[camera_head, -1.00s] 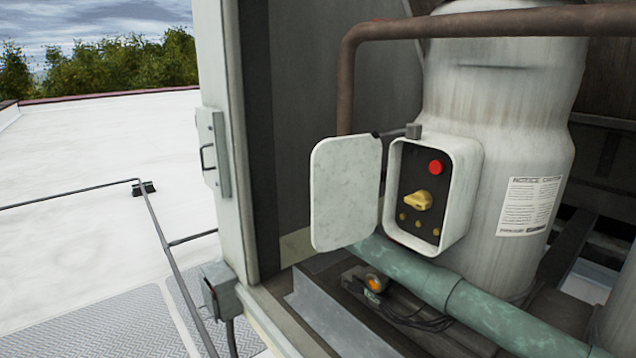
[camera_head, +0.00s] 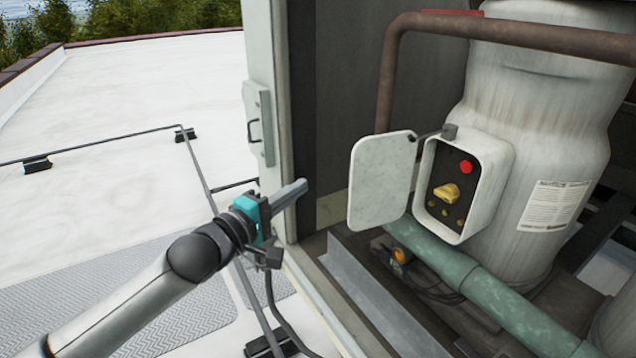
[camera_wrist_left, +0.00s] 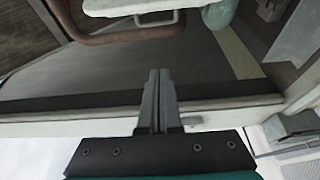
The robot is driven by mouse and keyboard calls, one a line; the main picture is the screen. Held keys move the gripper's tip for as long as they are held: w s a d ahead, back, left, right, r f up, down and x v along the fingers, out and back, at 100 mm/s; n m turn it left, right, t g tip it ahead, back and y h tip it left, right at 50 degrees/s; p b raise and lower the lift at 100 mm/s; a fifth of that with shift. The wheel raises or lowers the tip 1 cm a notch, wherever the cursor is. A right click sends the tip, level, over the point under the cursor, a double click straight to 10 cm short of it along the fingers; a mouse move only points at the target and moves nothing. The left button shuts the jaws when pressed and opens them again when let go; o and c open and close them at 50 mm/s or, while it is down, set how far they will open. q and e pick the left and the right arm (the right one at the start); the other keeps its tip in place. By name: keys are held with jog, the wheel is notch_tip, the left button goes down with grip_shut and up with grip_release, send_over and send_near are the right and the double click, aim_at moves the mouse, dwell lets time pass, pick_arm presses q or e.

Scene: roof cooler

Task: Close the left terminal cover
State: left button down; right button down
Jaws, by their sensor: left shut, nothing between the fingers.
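The left terminal cover (camera_head: 381,180) is a pale, rounded rectangular plate. It stands swung open to the left of the terminal box (camera_head: 484,190), whose black panel with a red button and a yellow knob is exposed. My left gripper (camera_head: 303,185) is in front of the cabinet's corner post, left of the cover and apart from it. Its fingers are shut and empty, as the left wrist view (camera_wrist_left: 157,75) also shows. There the cover's white edge (camera_wrist_left: 140,6) is at the top, beyond the fingertips. My right gripper is not in view.
A brown pipe (camera_head: 387,85) runs behind and above the cover. A green pipe (camera_head: 470,280) passes below the box. The cabinet's corner post (camera_head: 270,60) stands close beside my left gripper.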

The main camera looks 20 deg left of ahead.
aim_at(376, 178)
pick_arm(q)
jog(key=w+d+p, duration=0.2)
jog(key=w+d, duration=0.4)
jog(key=shift+w, duration=0.3)
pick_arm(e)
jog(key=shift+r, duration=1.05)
pick_arm(q)
jog(key=shift+f, duration=0.1)
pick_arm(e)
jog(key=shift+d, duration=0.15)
